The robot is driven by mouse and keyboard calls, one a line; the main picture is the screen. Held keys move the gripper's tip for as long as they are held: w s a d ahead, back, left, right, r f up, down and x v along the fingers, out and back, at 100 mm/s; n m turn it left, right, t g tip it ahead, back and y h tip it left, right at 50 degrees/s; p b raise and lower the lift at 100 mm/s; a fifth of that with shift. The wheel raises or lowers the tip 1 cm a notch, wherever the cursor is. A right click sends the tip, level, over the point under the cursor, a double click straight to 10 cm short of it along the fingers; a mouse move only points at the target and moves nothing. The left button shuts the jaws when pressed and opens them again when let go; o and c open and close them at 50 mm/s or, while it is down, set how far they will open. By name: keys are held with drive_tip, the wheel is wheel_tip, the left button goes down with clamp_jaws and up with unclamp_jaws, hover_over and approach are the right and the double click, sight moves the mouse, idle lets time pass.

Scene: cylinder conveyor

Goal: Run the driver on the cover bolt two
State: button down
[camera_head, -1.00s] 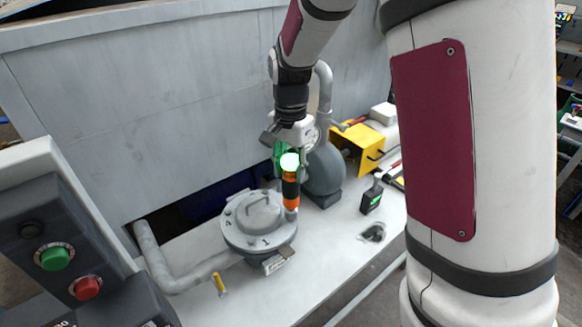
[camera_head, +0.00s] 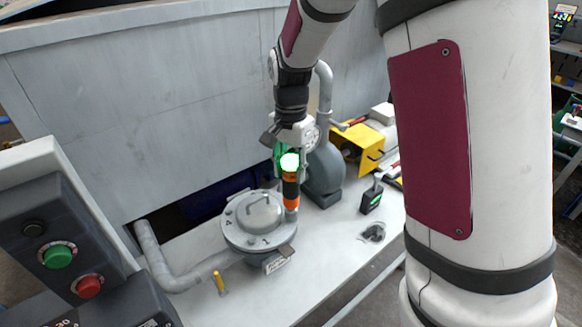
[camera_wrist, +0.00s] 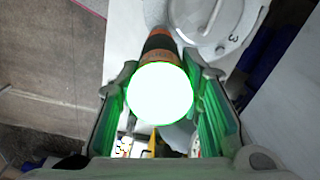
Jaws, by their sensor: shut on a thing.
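My gripper (camera_head: 290,150) is shut on the driver, an orange and black tool (camera_head: 291,192) with a brightly glowing white-green end. The driver points down at the right rim of the round grey cover (camera_head: 245,236), which has a handle on top and numbers on its rim. In the wrist view the driver's glowing end (camera_wrist: 160,93) sits between the green-lit finger pads, and its far end reaches the cover's edge (camera_wrist: 205,28). The driver's tip and the bolt under it are too small or hidden to make out.
A grey bulb-shaped vessel with a pipe (camera_head: 324,170) stands right behind the driver. A yellow bracket (camera_head: 358,148) and a small black device (camera_head: 371,197) lie further right. A yellow-topped pin (camera_head: 218,282) stands at the front. A control box with buttons (camera_head: 62,255) is at left.

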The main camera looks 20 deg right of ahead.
drive_tip(key=shift+f, duration=0.6)
idle(0.4)
drive_tip(key=shift+s+f, duration=0.1)
drive_tip(key=shift+f, duration=0.1)
idle(0.5)
drive_tip(key=shift+r, duration=0.2)
idle(0.5)
drive_tip(key=shift+r+p, duration=0.6)
drive_tip(key=shift+r, duration=1.3)
